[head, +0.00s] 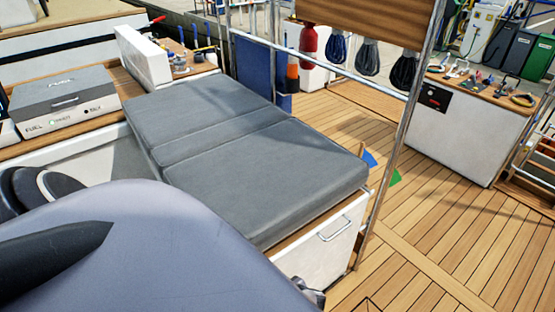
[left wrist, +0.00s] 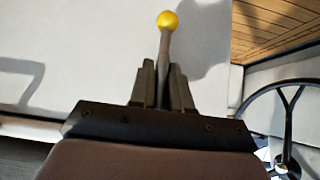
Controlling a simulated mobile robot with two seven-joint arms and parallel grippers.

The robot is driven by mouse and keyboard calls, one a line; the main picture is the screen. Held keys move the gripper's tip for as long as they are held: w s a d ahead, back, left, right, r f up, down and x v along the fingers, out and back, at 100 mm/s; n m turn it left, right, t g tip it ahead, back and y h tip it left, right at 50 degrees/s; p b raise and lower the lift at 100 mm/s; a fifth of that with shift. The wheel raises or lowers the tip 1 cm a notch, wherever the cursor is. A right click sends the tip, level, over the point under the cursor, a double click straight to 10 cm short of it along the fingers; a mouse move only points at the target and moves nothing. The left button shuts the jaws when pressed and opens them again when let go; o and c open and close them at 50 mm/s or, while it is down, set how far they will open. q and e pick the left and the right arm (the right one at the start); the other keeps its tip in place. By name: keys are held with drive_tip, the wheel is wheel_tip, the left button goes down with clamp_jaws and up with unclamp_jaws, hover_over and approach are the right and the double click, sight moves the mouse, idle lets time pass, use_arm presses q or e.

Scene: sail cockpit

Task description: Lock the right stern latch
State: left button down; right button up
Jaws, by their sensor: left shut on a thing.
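In the left wrist view, a thin dark lever with a round yellow knob (left wrist: 167,21) stands up against a pale panel (left wrist: 95,45). My left gripper (left wrist: 163,80) is shut around the lever's stem, below the knob. The lever's lower end is hidden by the fingers and the gripper body. I cannot tell from these frames whether this lever is the right stern latch, and no latch can be made out in the head view. My right gripper is in neither view.
Grey cushions (head: 230,150) cover a white locker with a metal handle (head: 335,228). A metal post (head: 392,160) rises beside it. Open teak deck (head: 440,215) lies to the right, before a white counter (head: 465,135). A dark wheel rim (left wrist: 245,95) is right of my left gripper.

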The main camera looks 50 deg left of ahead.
use_arm(q)
drive_tip(key=shift+a, duration=0.1)
idle(0.4)
drive_tip(key=c, duration=1.2)
unclamp_jaws()
drive_tip(key=shift+o, duration=0.2)
drive_tip(key=p+v, duration=0.4)
drive_tip(key=v, duration=0.3)
drive_tip(key=shift+p, duration=0.3)
